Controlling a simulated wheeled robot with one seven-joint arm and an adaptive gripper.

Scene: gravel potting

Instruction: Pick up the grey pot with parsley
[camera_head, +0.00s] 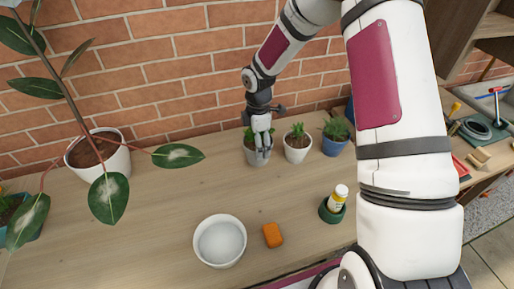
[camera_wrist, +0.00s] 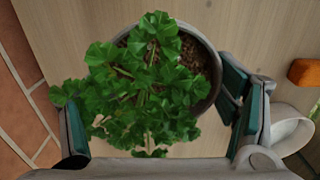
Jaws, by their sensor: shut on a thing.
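The grey pot (camera_head: 252,157) stands near the brick wall at the left end of a row of small potted plants. Its rim (camera_wrist: 216,75) shows from above in the wrist view, with dark soil inside. The leafy green parsley (camera_wrist: 140,88) spills over the rim and hides much of the pot. My gripper (camera_head: 262,152) reaches down at the pot, with its fingers shut on it. In the wrist view, the fingers of my gripper (camera_wrist: 160,122) lie on both sides of the pot. Leaves hide the left contact.
A white pot (camera_head: 297,155) and a blue pot (camera_head: 333,146) stand close to the right. A white bowl (camera_head: 220,243), orange block (camera_head: 272,235) and green pot with a bottle (camera_head: 330,214) are nearer. A large white planter (camera_head: 102,158) stands left.

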